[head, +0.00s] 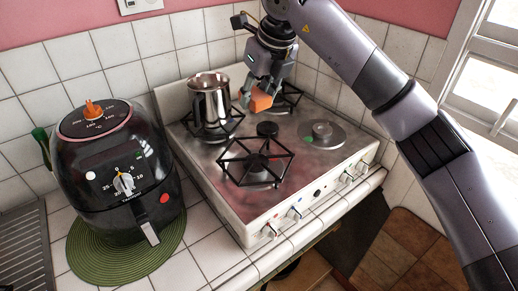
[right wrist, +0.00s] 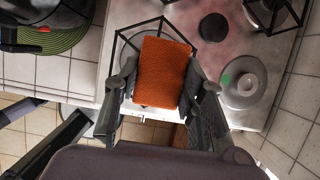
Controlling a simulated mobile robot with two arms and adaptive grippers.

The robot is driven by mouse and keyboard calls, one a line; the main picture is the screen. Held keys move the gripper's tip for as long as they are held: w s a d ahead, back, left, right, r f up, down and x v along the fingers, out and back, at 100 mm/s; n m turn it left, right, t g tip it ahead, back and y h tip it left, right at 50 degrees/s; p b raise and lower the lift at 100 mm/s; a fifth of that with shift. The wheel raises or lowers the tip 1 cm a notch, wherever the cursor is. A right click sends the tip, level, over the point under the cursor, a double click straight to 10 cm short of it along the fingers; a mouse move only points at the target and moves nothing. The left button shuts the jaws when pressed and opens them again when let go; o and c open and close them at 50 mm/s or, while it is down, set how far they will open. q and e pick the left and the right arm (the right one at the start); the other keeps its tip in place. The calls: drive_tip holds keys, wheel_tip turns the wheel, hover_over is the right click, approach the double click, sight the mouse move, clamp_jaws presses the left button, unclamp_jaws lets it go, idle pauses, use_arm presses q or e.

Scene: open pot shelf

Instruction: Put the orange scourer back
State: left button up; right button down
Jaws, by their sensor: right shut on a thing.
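The orange scourer (head: 261,100) is held in my right gripper (head: 258,92), above the back part of the stove. In the right wrist view the scourer (right wrist: 162,73) is a flat orange block between the two fingers of the right gripper (right wrist: 164,90), which are shut on it. Stove burners and grates lie below it, apart from it. My left gripper is not in view.
A metal pot (head: 210,100) stands on the back left grate, just left of my right gripper. A black air fryer (head: 118,165) stands on a green round mat (head: 95,262). The white stove (head: 300,165) has a grey disc (head: 322,134) at right. A window is at far right.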

drive_tip(key=p, duration=0.3)
hover_over(255, 161)
drive_tip(key=f, duration=1.1)
drive_tip(key=shift+s+d+f, duration=0.2)
drive_tip(key=shift+s+d, duration=0.15)
drive_tip(key=shift+s, duration=0.05)
wheel_tip(255, 161, down, 4)
drive_tip(key=shift+r+p, duration=0.2)
drive_tip(key=shift+p, duration=0.2)
drive_tip(key=shift+f, duration=0.1)
drive_tip(key=shift+f+b, duration=0.25)
drive_tip(key=shift+b, duration=0.2)
drive_tip(key=shift+s+f+b, duration=0.2)
drive_tip(key=shift+f+b, duration=0.15)
drive_tip(key=c, duration=1.4)
unclamp_jaws()
drive_tip(key=shift+s+f, duration=0.1)
drive_tip(key=o, duration=0.4)
drive_tip(key=shift+f, duration=0.15)
drive_tip(key=shift+c, duration=0.2)
drive_tip(key=shift+w, duration=0.2)
